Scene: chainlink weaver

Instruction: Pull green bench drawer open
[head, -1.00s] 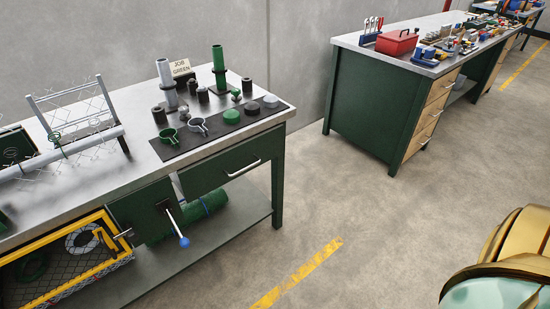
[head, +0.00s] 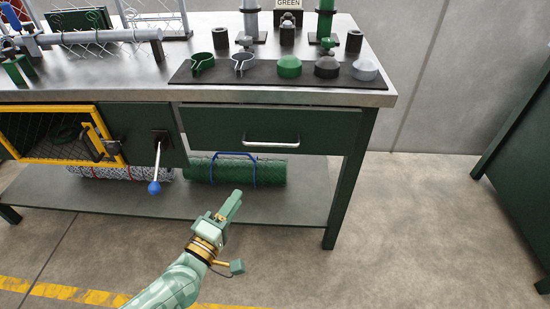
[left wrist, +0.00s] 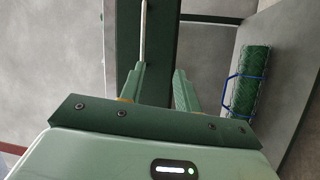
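The green bench drawer (head: 215,128) is a wide dark green front under the right part of the metal bench top. It looks shut, and its pale bar handle (head: 271,144) is at the middle. My left gripper (head: 232,200) is below and in front of the drawer, apart from the handle in the head view. In the left wrist view my left gripper (left wrist: 160,72) is open with nothing between its fingers. There the handle (left wrist: 143,32) runs upright beyond one fingertip, along the drawer front (left wrist: 165,35). My right gripper is not in view.
A lever with a blue knob (head: 154,187) and a yellow-framed mesh door (head: 98,128) are left of the drawer. A green mesh roll (head: 272,171) lies on the lower shelf (head: 110,201). The bench leg (head: 347,190) stands at the right. The floor in front is clear.

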